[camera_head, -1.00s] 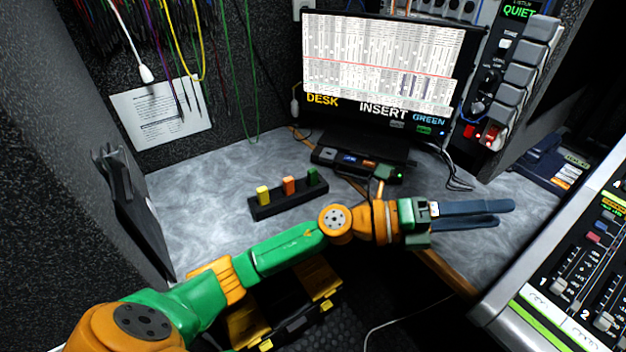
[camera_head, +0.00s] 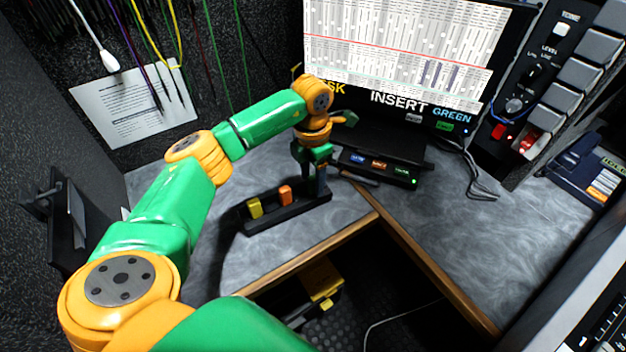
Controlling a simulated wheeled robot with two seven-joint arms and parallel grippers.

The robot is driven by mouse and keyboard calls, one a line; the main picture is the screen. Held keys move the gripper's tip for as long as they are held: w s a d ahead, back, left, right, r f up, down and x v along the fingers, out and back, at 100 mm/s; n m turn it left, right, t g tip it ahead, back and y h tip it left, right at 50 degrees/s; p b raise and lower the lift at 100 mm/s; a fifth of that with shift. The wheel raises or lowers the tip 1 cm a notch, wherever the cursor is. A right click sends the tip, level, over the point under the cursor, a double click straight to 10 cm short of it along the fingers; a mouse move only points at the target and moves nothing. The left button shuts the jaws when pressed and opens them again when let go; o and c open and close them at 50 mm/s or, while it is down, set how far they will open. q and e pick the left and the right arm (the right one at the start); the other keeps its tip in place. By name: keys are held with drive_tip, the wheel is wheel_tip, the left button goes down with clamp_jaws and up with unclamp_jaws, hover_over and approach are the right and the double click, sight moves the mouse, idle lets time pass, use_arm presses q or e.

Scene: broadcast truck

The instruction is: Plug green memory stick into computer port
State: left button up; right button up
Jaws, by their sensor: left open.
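A black holder (camera_head: 290,212) lies on the grey desk with a yellow memory stick (camera_head: 254,208) and an orange memory stick (camera_head: 285,196) upright in it. My left gripper (camera_head: 318,192) points down at the holder's right end, with its fingers open. The green memory stick cannot be made out now; the gripper covers the end slot where it stood earlier. A black port box (camera_head: 384,172) with small coloured labels and a green light sits to the right of the gripper, below the monitor. My right gripper is not in view.
The monitor (camera_head: 400,50) shows "INSERT GREEN" on its lower edge. Black cables (camera_head: 478,178) lie right of the port box. The desk (camera_head: 480,235) is clear at right, and its wooden front edge (camera_head: 420,262) borders a gap. A grey mixing console (camera_head: 590,300) stands at lower right.

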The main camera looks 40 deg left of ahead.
use_arm(q)
drive_tip(key=shift+w+f, duration=0.15)
drive_tip(key=shift+f, duration=0.2)
drive_tip(key=shift+r, duration=0.1)
clamp_jaws()
